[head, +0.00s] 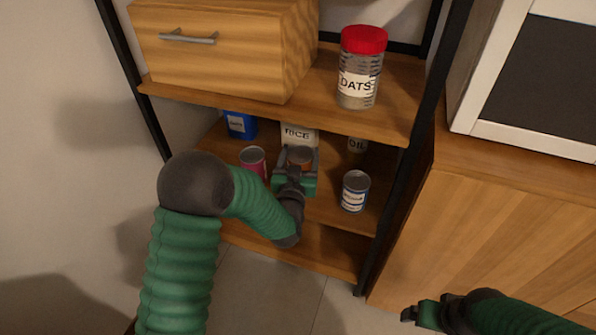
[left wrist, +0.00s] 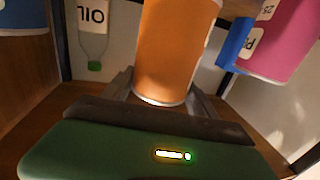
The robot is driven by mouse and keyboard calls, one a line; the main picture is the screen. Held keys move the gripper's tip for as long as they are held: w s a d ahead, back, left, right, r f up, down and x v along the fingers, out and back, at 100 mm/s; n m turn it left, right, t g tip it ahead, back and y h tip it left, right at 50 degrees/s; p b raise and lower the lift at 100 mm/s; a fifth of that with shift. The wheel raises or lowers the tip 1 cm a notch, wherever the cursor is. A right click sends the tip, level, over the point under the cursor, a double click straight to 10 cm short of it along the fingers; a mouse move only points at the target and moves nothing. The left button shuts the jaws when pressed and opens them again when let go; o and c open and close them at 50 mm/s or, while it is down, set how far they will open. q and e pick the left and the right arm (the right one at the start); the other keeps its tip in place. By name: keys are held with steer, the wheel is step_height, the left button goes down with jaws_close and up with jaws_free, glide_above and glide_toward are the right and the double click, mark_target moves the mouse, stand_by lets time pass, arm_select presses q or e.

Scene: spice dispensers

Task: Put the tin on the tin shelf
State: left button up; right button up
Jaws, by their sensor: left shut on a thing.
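An orange tin (left wrist: 176,50) is between the fingers of my left gripper (left wrist: 165,95), which is shut on it. In the head view the left gripper (head: 297,162) reaches into the middle shelf (head: 325,212), and the tin's top (head: 300,155) shows between the fingers. A pink-red tin (head: 253,160) stands on that shelf to the left, and a white-and-blue tin (head: 355,190) to the right. I cannot tell whether the held tin touches the shelf. My right gripper (head: 412,313) is low at the right, away from the shelf; its jaws are unclear.
The board above carries a wooden drawer (head: 205,60) and a red-lidded OATS jar (head: 361,70). A black post (head: 385,220) edges the shelf at right, beside a wooden cabinet (head: 480,220).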

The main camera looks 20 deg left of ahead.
arm_select(q)
steer(key=f, duration=0.1)
steer(key=f+b, duration=0.1)
steer(key=f, duration=0.1)
steer(key=f+b, duration=0.1)
steer(key=f, duration=0.1)
steer(key=shift+a, duration=0.4)
steer(key=shift+r, duration=0.2)
steer(key=o, duration=1.9)
steer(key=shift+o, duration=0.2)
steer(key=s+f+m+g+h+p, duration=0.1)
steer(key=s+g, duration=1.4)
steer(key=s, duration=1.6)
step_height(320, 180, down, 3)
steer(key=h+p, duration=0.1)
steer(key=p, duration=0.1)
steer(key=shift+a+m+h+p, duration=0.2)
steer(key=shift+m+h+p, duration=0.1)
steer(key=shift+m+h, duration=0.1)
